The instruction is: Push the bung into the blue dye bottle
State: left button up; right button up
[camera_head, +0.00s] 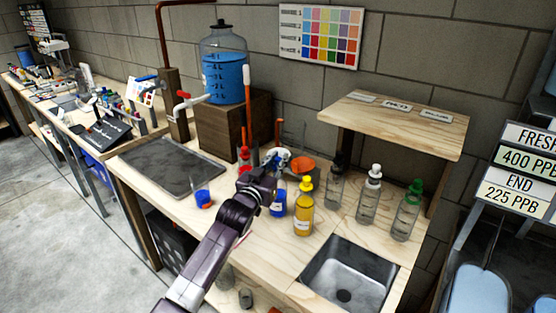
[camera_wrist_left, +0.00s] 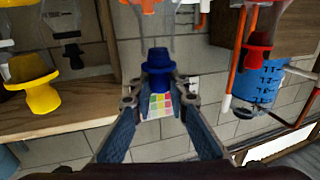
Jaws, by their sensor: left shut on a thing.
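The blue dye bottle (camera_head: 278,207) stands upright on the wooden counter, with blue liquid low inside. My left gripper (camera_head: 279,160) is above it and hides part of its top. In the left wrist view, which looks upside down, the gripper (camera_wrist_left: 160,98) is shut on a dark blue bung (camera_wrist_left: 158,66). A clear bottle (camera_wrist_left: 146,25) lies in line with the bung on its far side in that picture. I cannot tell how deep the bung sits in the neck. My right gripper is not in view.
A yellow-capped bottle (camera_head: 303,210) stands close to the right of the blue one. A sink (camera_head: 347,273) lies to the front right.

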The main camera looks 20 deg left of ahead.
pick_arm(q)
jog(key=shift+f, duration=0.3)
dwell(0.5)
jog(key=shift+f, duration=0.1)
dwell(0.6)
jog(key=o, duration=1.4)
jog(key=shift+r+p, duration=3.4)
jog(key=shift+r, duration=0.2)
jog(key=shift+f, duration=0.1)
